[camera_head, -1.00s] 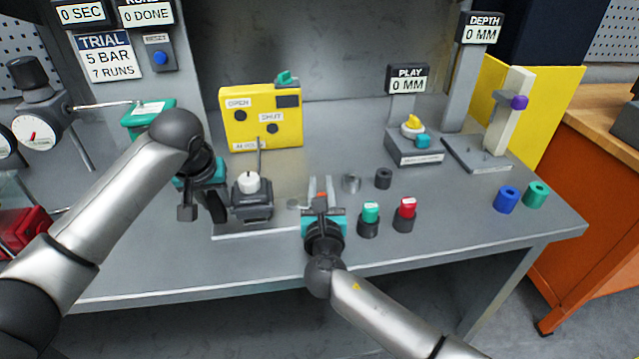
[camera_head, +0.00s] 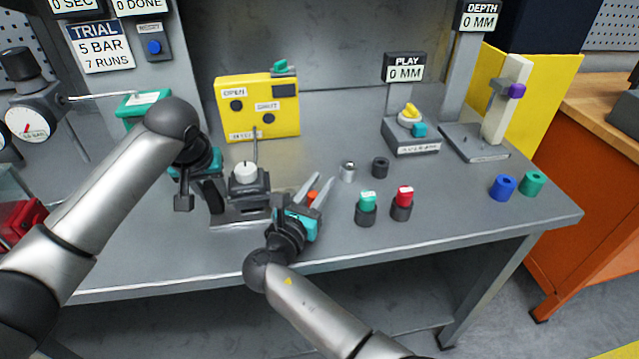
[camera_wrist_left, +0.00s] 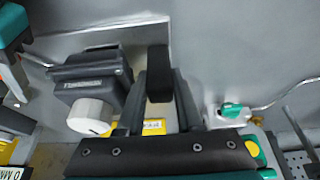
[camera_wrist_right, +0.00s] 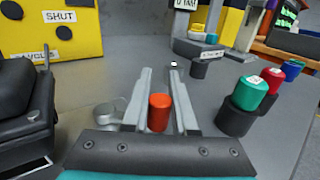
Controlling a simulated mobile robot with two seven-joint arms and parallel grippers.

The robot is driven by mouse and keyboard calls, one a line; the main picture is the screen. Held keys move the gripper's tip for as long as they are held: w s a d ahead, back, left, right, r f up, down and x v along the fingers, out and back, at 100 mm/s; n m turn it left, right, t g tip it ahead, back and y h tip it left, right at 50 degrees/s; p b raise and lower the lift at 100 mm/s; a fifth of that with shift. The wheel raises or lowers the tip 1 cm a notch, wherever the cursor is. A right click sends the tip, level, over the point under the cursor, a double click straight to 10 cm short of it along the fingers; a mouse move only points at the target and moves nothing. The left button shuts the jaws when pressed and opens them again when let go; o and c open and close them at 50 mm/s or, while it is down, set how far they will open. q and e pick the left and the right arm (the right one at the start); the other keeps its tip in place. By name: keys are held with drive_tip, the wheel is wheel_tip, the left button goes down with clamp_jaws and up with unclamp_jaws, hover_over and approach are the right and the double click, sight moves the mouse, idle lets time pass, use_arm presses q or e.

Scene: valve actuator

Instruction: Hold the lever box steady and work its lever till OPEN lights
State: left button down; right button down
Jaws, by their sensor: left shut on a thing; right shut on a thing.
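The dark grey lever box (camera_head: 249,186) with a white knob (camera_head: 245,171) stands on a plate at the bench front. My left gripper (camera_head: 213,195) is at its left side, shut on a black upright bar (camera_wrist_left: 158,75) beside the box. My right gripper (camera_head: 318,186) is right of the box, its fingers either side of an orange cylinder (camera_wrist_right: 159,112), apparently the lever's grip. A silver ring-like part (camera_wrist_right: 110,112) shows beside it; how it joins the box is hidden. The yellow panel (camera_head: 255,130) behind has OPEN (camera_head: 237,105) and SHUT (camera_head: 269,118) lamps, both looking dark.
Green-capped (camera_head: 366,203) and red-capped (camera_head: 402,203) pegs stand right of my right gripper. A dial gauge (camera_head: 30,122) is at the left. The PLAY fixture (camera_head: 410,138) is back right.

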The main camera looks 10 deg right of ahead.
drive_tip(key=shift+a, duration=0.1)
drive_tip(key=c, duration=0.7)
unclamp_jaws()
drive_tip(key=shift+r, duration=0.1)
wheel_tip(320, 180, up, 10)
drive_tip(key=shift+c, duration=0.3)
